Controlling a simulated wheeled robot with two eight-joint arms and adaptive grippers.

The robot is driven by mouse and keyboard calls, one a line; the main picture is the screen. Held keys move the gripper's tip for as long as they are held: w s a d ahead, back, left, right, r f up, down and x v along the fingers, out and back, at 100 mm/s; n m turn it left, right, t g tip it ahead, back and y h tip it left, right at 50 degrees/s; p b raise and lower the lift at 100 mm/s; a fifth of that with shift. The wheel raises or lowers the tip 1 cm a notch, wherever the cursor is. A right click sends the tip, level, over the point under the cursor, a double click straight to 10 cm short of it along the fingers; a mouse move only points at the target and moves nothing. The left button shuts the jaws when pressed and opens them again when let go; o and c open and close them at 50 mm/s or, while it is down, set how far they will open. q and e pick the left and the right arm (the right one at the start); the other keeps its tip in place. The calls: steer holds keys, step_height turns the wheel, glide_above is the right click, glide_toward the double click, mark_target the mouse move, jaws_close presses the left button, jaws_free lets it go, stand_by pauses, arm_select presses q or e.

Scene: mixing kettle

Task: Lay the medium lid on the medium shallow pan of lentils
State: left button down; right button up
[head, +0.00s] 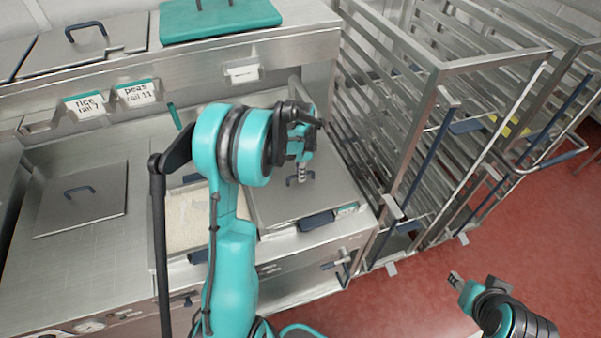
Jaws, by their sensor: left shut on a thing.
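My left gripper (302,172) is pointed down and shut on the dark handle of a grey metal lid (268,205). That lid lies flat, or nearly so, over a shallow pan at the right end of the counter. The pan's dark blue front handle (317,221) and a small label (346,210) show; its contents are hidden, and I cannot read the label. I cannot tell whether the lid fully touches the pan rim. My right gripper (456,280) is at the lower right above the red floor; its jaw opening is unclear.
An open pan of pale grains (183,222) stands left of the lidded pan, partly behind my arm. Another square lid (80,200) lies on the counter farther left. Labels for rice (85,105) and peas (138,92) are on the back ledge. Metal racks (440,110) stand close on the right.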

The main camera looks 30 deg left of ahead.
arm_select(q)
steer(key=shift+f, duration=0.25)
stand_by(0.4)
steer(key=c, duration=1.5)
jaws_free()
steer(key=shift+c, duration=0.2)
steer(key=shift+o, duration=0.4)
steer(key=o, duration=0.4)
steer(key=shift+r, duration=0.1)
steer(key=shift+r+p, duration=2)
steer(key=shift+r, duration=1.45)
